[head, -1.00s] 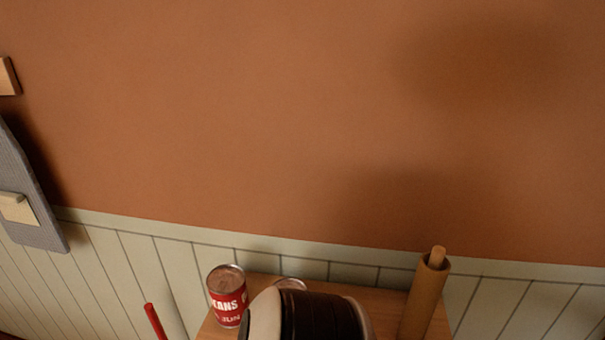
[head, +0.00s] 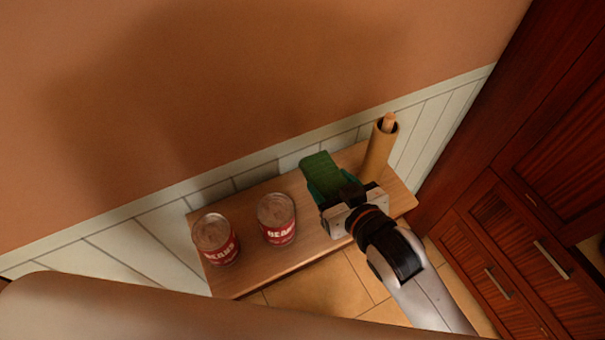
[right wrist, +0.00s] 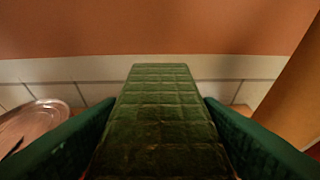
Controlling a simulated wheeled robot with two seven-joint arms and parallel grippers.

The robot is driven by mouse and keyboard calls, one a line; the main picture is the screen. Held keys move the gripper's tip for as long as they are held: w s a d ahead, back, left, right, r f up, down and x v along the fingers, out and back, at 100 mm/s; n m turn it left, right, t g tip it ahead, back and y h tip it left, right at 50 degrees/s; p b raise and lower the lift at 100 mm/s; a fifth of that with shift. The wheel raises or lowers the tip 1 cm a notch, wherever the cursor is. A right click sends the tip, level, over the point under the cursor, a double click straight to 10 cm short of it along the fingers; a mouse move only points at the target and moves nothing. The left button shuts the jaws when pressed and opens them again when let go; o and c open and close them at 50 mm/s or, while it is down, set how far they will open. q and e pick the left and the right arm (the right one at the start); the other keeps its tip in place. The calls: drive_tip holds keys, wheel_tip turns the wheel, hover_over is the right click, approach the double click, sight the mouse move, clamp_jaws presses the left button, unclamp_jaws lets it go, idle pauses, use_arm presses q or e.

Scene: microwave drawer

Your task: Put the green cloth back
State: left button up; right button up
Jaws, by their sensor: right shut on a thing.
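The green cloth (head: 319,170) is a dark green folded piece with a grid of creases. My right gripper (head: 340,193) is shut on it, over the wooden shelf (head: 265,255) between the cans and the upright roll. In the right wrist view the cloth (right wrist: 162,110) stands between the two green fingers, pointing towards the wall. I cannot tell whether it touches the shelf. My left gripper is not in view.
Two red-labelled cans (head: 216,240) (head: 277,218) stand on the left part of the shelf. A tan roll (head: 379,148) stands at its far right end. Dark red wooden cabinets (head: 530,200) rise on the right. Bare shelf shows in front of the cans.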

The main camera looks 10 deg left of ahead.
wheel_tip(320, 180, down, 3)
drive_tip(key=shift+w+a+r, duration=0.1)
drive_tip(key=shift+w+r, duration=0.05)
drive_tip(key=shift+y, duration=0.3)
drive_tip(key=f, duration=0.2)
drive_tip(key=s+f, duration=0.1)
drive_tip(key=f, duration=0.1)
drive_tip(key=shift+d, duration=0.25)
wheel_tip(320, 180, down, 2)
drive_tip(key=shift+w+a+f+p, duration=0.1)
drive_tip(key=shift+w+f+p, duration=0.05)
drive_tip(key=shift+f+p, duration=0.15)
drive_tip(key=shift+f, duration=0.4)
drive_tip(key=o, duration=0.9)
drive_tip(key=shift+f, duration=0.1)
drive_tip(key=shift+c, duration=0.2)
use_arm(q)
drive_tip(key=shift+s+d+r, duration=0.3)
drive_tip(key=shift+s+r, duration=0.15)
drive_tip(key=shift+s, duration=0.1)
